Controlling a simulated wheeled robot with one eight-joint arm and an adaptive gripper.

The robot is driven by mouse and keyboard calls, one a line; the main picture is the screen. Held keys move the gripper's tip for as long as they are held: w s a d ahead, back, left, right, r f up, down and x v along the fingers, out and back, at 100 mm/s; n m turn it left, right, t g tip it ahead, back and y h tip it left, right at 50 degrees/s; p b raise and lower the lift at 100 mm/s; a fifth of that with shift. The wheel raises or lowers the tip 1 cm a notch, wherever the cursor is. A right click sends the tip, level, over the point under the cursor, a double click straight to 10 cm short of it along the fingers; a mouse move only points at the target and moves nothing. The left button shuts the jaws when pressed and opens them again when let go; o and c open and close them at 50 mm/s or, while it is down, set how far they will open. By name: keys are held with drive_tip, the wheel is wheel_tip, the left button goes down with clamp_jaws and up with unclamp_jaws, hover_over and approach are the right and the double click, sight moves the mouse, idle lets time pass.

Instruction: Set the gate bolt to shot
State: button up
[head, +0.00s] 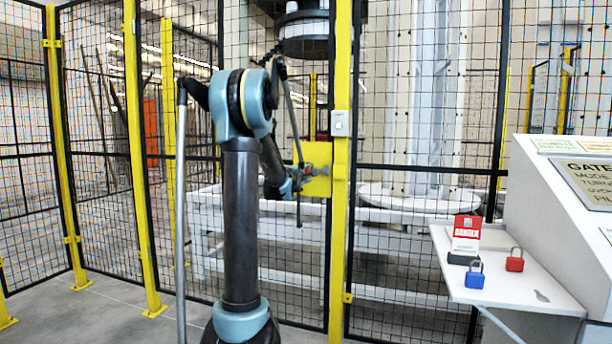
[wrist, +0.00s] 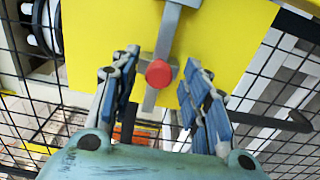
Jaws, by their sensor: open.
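The gate bolt shows in the wrist view as a grey bar (wrist: 167,35) across a yellow plate (wrist: 232,35), with a round red knob (wrist: 158,73) on it. The plate also shows in the head view (head: 319,186), on the fence beside a yellow post. My gripper (wrist: 162,62) is open, its blue-padded fingers on either side of the knob, with gaps visible on both sides. In the head view my gripper (head: 301,179) is at the plate's left part and hides some of the bolt. I cannot tell whether the bolt is shot.
Black mesh fence with yellow posts (head: 341,240) stands in front of me. At right, a white shelf (head: 450,262) on a console holds a blue padlock (head: 474,276), a red padlock (head: 514,261) and a red-and-white tag (head: 466,230). A white switch box (head: 340,123) sits on the post above the plate.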

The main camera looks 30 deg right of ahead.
drive_tip(key=shift+w+d, duration=0.45)
drive_tip(key=shift+d, duration=0.15)
clamp_jaws()
